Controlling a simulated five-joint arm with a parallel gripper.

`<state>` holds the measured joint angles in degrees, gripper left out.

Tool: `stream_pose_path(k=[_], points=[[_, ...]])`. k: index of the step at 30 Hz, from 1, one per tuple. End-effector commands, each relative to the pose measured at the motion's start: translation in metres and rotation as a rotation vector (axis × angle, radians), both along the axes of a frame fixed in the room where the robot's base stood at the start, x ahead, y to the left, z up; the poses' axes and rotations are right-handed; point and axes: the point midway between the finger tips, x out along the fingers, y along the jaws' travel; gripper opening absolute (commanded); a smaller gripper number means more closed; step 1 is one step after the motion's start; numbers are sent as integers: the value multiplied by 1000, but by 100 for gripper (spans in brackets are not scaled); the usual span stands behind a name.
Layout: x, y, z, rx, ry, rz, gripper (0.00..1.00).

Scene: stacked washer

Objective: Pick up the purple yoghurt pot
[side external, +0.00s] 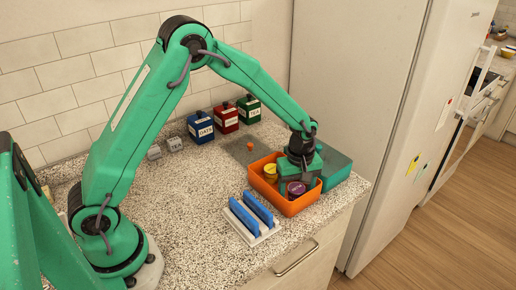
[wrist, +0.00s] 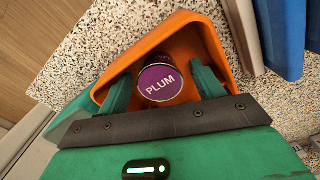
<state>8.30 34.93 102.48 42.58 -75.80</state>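The purple yoghurt pot (side external: 296,188) stands in the orange crate (side external: 290,208) on the counter. In the wrist view the pot (wrist: 160,83) shows its round purple lid, marked PLUM, inside the orange crate (wrist: 150,42). My gripper (wrist: 161,76) is open, with one green finger on each side of the pot and a small gap on both sides. In the side view my gripper (side external: 300,172) points down into the crate, just behind the purple pot. The lower part of the pot is partly hidden.
A yellow pot (side external: 271,173) stands in the crate's left part. A teal crate (side external: 336,165) adjoins it on the right. A white rack with blue upright pieces (side external: 250,219) stands to the left. Blue, red and green canisters (side external: 225,118) line the wall.

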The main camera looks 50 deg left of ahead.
Motion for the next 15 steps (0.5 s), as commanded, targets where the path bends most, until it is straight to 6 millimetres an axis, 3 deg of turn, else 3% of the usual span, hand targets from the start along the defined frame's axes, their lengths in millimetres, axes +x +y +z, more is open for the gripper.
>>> stream_pose_path(k=[1, 6, 15], points=[[0, 0, 0, 0, 0, 0, 56], [0, 0, 0, 0, 0, 0, 22], [0, 0, 1, 0, -1, 0, 21]])
